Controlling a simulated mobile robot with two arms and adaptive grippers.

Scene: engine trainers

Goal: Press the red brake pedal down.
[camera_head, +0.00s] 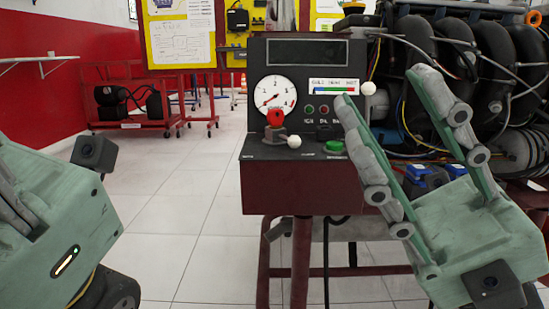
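I cannot make out a clear red brake pedal in the head view. A small red knob (275,117) stands upright on the left of the dark control console (300,175), below a round white gauge; I cannot tell whether it is linked to the brake. My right gripper (383,85) is open and empty, its two fingers pointing up, and it hides the console's right side. My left gripper (18,190) is at the left edge, apart from the console; its fingers are mostly cut off by the picture edge.
A green button (334,147) and a white lever ball (294,141) are on the console's shelf. The engine (460,50) with hoses and wires is behind my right gripper. A red trainer stand (130,105) is far left. The tiled floor (185,225) left of the console is clear.

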